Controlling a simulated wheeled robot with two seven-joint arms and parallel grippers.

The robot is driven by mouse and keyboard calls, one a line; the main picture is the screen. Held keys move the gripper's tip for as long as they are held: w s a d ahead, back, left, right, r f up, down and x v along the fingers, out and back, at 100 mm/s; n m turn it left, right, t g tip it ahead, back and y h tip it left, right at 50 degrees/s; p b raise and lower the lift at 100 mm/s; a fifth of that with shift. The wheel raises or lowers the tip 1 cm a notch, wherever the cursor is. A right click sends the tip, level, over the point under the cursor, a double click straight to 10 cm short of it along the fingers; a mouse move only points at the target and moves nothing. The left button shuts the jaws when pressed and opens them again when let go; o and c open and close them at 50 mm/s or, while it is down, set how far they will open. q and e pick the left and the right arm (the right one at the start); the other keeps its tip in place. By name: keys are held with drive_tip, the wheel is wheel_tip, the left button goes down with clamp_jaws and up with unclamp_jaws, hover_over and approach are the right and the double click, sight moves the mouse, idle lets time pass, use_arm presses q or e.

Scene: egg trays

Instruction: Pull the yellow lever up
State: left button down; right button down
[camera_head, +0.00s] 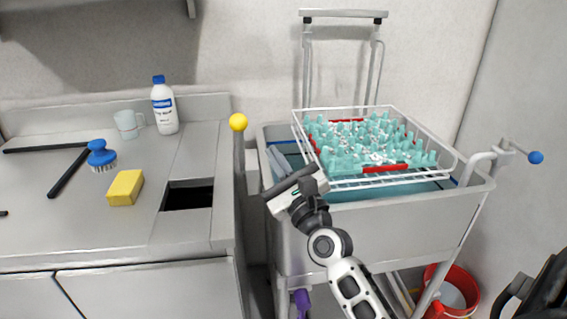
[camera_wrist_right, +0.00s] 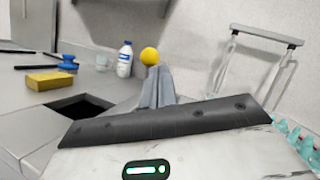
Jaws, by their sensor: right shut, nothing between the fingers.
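The yellow lever knob (camera_head: 238,122) is a ball on top of a grey upright post (camera_head: 240,175) at the right end of the counter. It also shows in the right wrist view (camera_wrist_right: 150,56), just beyond the fingertips. My right gripper (camera_head: 272,150) is to the right of the post and a little below the knob, over the left side of the sink. Its grey fingers (camera_wrist_right: 157,70) are together and empty, and they hide the lever's post in the wrist view. I see no contact with the lever in the head view. My left gripper is not in view.
A sink unit (camera_head: 380,222) holds a white wire rack (camera_head: 443,149) with a teal tray. A blue-knobbed handle (camera_head: 535,157) is at right. The counter (camera_head: 60,225) carries a bottle (camera_head: 164,108), cup (camera_head: 128,124), brush (camera_head: 101,155) and sponge (camera_head: 125,188). A red bucket (camera_head: 466,283) stands below.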

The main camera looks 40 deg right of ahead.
drive_tip(key=shift+s+a+r, duration=0.1)
drive_tip(key=shift+s, duration=0.55)
drive_tip(key=shift+s+a+r, duration=0.1)
drive_tip(key=shift+s, duration=0.5)
drive_tip(key=shift+f, duration=0.1)
drive_tip(key=s+a+f+n+g+y, duration=0.3)
drive_tip(key=a+f+n, duration=0.2)
drive_tip(key=f+n, duration=0.45)
drive_tip(key=s+a+f+n+g+y, duration=0.25)
drive_tip(key=a+f+n+g, duration=0.2)
drive_tip(key=f+n, duration=0.45)
drive_tip(key=s+a+f+n+g, duration=0.4)
drive_tip(key=s+f+n, duration=0.6)
drive_tip(key=n, duration=0.5)
drive_tip(key=shift+s+a+f, duration=0.35)
drive_tip(key=shift+s+a, duration=0.4)
drive_tip(key=shift+a, duration=0.05)
drive_tip(key=shift+n+h, duration=0.25)
